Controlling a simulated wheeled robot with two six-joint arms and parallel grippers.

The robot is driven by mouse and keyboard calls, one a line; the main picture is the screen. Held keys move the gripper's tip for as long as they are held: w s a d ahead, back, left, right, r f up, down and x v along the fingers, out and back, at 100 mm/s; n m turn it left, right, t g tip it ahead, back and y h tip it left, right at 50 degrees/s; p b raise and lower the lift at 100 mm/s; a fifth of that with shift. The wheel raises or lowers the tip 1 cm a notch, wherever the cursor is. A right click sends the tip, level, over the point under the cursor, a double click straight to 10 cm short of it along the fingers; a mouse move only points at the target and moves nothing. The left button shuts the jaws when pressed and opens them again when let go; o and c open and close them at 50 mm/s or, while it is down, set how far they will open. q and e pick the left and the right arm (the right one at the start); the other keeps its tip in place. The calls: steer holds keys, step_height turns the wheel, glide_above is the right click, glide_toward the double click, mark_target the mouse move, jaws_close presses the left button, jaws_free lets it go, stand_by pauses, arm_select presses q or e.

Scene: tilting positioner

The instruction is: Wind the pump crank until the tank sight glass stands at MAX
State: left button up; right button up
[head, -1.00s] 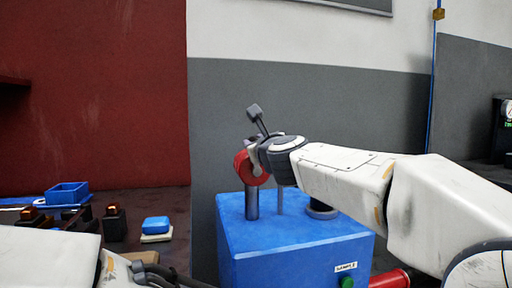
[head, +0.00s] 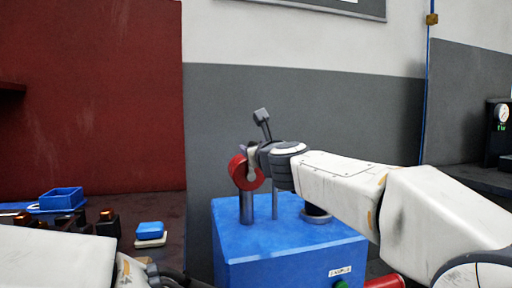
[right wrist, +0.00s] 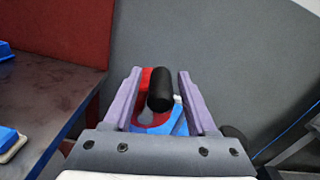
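The pump crank is a red wheel-like part (head: 240,174) on a grey post above a blue box (head: 290,243). In the right wrist view its red part (right wrist: 148,118) and a black handle (right wrist: 160,92) show. My right gripper (head: 254,161) is at the crank, reaching in from the right. In the right wrist view its two purple fingers (right wrist: 160,100) stand apart on either side of the black handle, with visible gaps. My left gripper is out of view; only part of my left arm shows at lower left. I cannot make out a sight glass or MAX mark.
A dark bench at left holds a blue tray (head: 62,199), dark orange-topped items (head: 108,222) and a blue block (head: 150,229). A red cylinder (head: 384,282) projects low beside the blue box. A round gauge (head: 502,113) is at far right.

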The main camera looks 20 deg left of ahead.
stand_by(0.3)
steer(key=shift+s+d+b, duration=0.25)
steer(key=shift+s+b, duration=0.05)
steer(key=b+v, duration=0.2)
steer(key=v, duration=0.7)
steer(key=shift+s+d+b, duration=0.15)
steer(key=shift+s+b, duration=0.15)
steer(key=shift+b, duration=0.1)
